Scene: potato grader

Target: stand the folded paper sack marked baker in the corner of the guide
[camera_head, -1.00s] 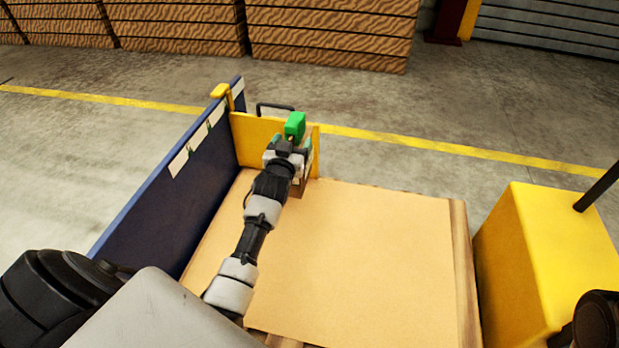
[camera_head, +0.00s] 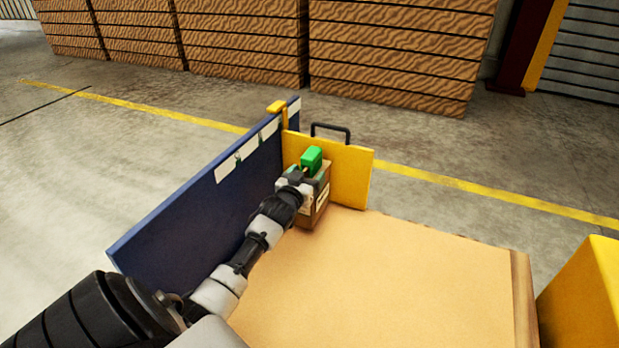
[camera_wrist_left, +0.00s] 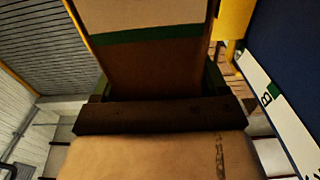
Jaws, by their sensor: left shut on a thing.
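A brown folded paper sack (camera_head: 317,211) with a pale label and green on it stands about upright at the inner corner of the guide. The guide has a long blue panel (camera_head: 205,215) and a short yellow panel (camera_head: 352,178). My left gripper (camera_head: 303,190) is shut on the sack and partly hides it. In the left wrist view the sack (camera_wrist_left: 160,72) shows brown with a cream patch and a green band, and the blue panel (camera_wrist_left: 285,50) lies close at right. I cannot read the word on the sack, nor tell whether it touches both panels. My right gripper is out of view.
The tan sheet (camera_head: 390,280) on the pallet is bare right of the sack. A yellow block (camera_head: 590,300) stands at the right. A black handle (camera_head: 331,127) rises behind the yellow panel. Stacked wooden crates (camera_head: 400,50) stand far back.

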